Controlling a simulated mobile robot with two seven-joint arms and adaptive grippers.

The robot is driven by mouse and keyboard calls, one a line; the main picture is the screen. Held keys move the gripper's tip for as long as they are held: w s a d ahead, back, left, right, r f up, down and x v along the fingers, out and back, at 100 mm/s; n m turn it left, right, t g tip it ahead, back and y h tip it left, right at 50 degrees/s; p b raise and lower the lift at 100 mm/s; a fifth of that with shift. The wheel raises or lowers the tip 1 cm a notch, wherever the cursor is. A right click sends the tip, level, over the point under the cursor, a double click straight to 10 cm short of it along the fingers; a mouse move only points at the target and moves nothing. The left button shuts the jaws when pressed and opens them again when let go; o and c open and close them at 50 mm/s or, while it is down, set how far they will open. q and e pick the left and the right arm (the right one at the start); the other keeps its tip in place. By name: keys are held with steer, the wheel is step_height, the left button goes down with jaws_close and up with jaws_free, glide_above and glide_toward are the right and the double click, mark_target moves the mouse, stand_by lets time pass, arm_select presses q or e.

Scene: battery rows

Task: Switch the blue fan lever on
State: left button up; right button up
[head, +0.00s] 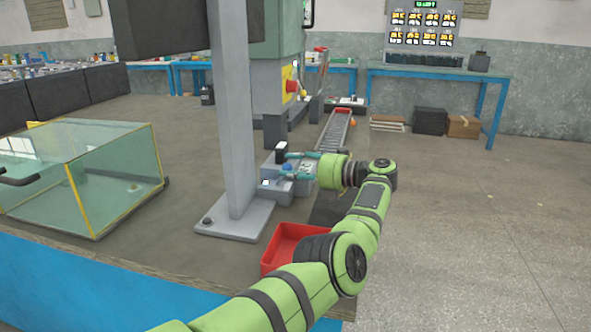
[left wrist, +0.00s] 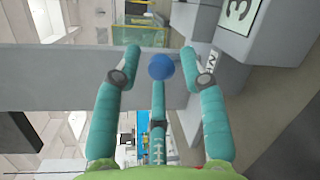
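The blue lever knob (head: 287,167) sits at a small grey box (head: 272,187) on the bench, just behind the grey post. My left gripper (head: 292,166) reaches in from the right, with its teal fingers around the knob's place. In the left wrist view the round blue knob (left wrist: 161,66) lies between the spread fingers, near their tips. The fingers are open, and gaps show on both sides of the knob. The lever's stem is hidden, so its position cannot be told. My right gripper is not in view.
A grey post (head: 232,120) stands close left of the box. A red tray (head: 290,246) lies under my left arm. A glass case (head: 85,170) with yellow edges stands at left. A roller conveyor (head: 336,130) lies behind. The floor at right is clear.

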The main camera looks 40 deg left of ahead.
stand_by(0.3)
arm_select(q)
step_height(320, 180, up, 10)
stand_by(0.4)
stand_by(0.5)
